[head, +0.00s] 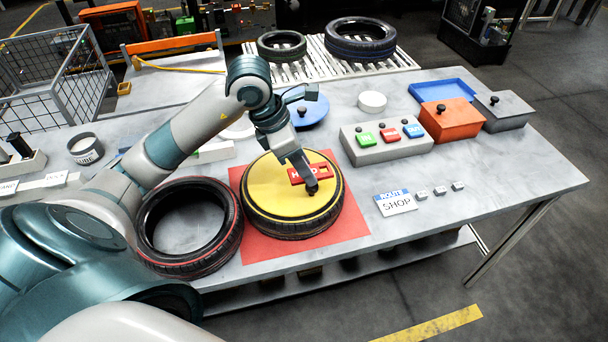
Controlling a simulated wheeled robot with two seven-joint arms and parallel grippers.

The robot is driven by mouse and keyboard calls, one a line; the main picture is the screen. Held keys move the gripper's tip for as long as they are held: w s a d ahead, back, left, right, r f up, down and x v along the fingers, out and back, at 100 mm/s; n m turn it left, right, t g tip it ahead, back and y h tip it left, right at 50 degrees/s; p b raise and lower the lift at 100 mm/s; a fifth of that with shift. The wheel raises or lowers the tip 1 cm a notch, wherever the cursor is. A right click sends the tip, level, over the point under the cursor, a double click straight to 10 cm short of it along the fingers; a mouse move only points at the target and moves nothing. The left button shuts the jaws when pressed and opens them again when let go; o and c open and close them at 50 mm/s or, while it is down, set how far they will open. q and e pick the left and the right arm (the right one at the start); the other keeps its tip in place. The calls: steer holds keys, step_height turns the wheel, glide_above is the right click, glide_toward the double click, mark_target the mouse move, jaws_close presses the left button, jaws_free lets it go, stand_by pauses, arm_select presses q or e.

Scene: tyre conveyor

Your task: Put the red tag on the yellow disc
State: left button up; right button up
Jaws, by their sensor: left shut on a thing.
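The yellow disc (272,198) sits inside a black tyre (296,227) that lies flat on a red mat (344,235). My left gripper (311,184) reaches down over the disc's right part and is shut on the red tag (300,173). My right gripper is not in view.
A second tyre with a red line (190,228) lies left of the mat. A grey box with coloured buttons (386,142), an orange box (446,119), a grey box (501,111) and a SHOP sign (396,203) stand to the right.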

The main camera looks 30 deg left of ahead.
arm_select(q)
step_height(320, 180, down, 2)
steer(key=shift+f+p, duration=0.25)
steer(key=shift+p, duration=0.3)
steer(key=shift+f, duration=0.5)
steer(key=shift+f, duration=0.1)
steer(key=shift+f, duration=0.1)
steer(key=o, duration=1)
steer(key=shift+r, duration=0.2)
